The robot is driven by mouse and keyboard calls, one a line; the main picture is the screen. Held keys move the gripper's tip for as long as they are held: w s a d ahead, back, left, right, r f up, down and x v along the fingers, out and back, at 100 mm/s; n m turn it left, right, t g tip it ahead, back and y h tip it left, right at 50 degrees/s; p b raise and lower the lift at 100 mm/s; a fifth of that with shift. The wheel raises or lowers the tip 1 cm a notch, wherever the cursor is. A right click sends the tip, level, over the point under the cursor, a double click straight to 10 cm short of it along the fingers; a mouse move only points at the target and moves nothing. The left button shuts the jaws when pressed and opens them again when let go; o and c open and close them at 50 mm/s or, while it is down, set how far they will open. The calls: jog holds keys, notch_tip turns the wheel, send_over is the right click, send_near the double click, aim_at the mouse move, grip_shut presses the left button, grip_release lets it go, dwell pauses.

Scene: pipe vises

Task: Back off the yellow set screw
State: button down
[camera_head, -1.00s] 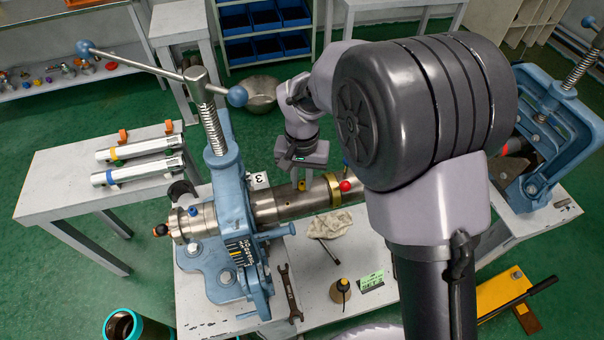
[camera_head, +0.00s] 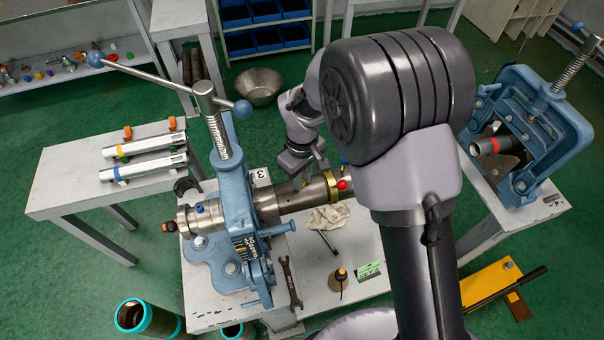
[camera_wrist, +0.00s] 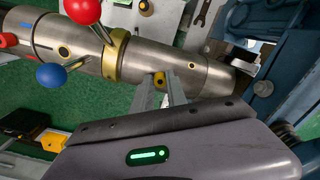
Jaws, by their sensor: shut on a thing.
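The yellow set screw (camera_wrist: 160,78) sits on the side of a steel pipe (camera_wrist: 205,73), which also shows in the head view (camera_head: 287,199). In the wrist view my gripper (camera_wrist: 168,88) has its fingers at the screw, shut on it, with part of its yellow head showing between them. In the head view my gripper (camera_head: 308,176) is over the pipe, left of a brass collar (camera_head: 331,187), and the screw is hard to make out. The collar, also in the wrist view (camera_wrist: 114,55), is beside red-ball (camera_wrist: 82,10) and blue-ball (camera_wrist: 51,76) handles.
A blue vise (camera_head: 236,190) with a long ball-ended handle clamps the pipe's left part. A wrench (camera_head: 290,283), rag (camera_head: 328,217) and small black-and-yellow tool (camera_head: 341,275) lie on the bench. A second vise (camera_head: 540,125) stands at right. Green floor is open around the benches.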

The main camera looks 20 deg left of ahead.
jog(key=n+p, duration=0.2)
jog(key=n, duration=0.4)
jog(key=shift+p, duration=0.3)
jog(key=n+p, duration=0.1)
jog(key=n, duration=0.4)
jog(key=shift+f+p, duration=0.15)
jog(key=shift+p, duration=0.15)
jog(key=shift+s, duration=0.1)
jog(key=c, duration=1.3)
grip_release()
notch_tip(320, 180, up, 18)
jog(key=p, duration=0.3)
jog(key=shift+f, duration=0.25)
